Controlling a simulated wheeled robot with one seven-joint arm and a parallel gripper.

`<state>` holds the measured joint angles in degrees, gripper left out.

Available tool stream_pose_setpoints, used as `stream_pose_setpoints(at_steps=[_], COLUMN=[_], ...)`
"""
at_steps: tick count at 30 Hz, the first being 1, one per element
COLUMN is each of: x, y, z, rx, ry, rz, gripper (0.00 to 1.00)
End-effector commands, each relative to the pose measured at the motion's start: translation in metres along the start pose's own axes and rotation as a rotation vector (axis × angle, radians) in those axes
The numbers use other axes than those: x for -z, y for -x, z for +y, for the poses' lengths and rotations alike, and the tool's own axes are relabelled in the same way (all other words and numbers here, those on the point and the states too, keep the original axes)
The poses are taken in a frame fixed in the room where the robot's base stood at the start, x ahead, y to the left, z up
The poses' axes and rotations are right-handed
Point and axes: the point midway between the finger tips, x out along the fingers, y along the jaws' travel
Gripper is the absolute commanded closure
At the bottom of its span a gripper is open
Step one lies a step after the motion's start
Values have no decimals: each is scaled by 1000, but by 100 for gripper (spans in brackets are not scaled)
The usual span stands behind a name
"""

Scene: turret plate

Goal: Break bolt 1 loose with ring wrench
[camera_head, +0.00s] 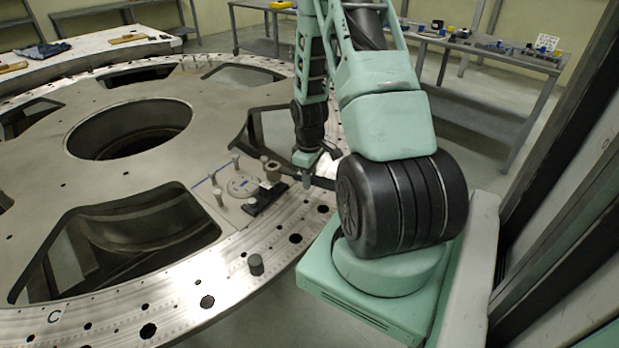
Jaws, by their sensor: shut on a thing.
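The turret plate (190,182) is a large grey metal disc with a drilled outer rim. Several upright bolts stand around a small round cover (243,186) on it. One bolt (218,197) stands at the left of this group and another (235,163) at its far side; I cannot tell which is bolt 1. My gripper (307,178) is low over the plate, right of the bolts. It is shut on a thin dark bar, seemingly the ring wrench (322,183). The wrench's ring end is not clear, and I cannot tell whether it touches a bolt.
A short metal cylinder (273,171) and a black block (265,199) sit beside the bolts. The plate has large openings, including a round centre hole (130,128). A workbench (490,48) with small parts stands behind.

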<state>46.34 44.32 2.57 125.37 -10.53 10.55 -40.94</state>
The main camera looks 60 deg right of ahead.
Motion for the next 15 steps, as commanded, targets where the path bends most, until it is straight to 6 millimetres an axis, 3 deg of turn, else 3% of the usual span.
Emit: stream_pose_setpoints(at_steps=[9,15], x=[0,0], y=[2,23], z=[0,0], rx=[0,-1], ry=[0,0], rz=[0,1], gripper=[100,100])
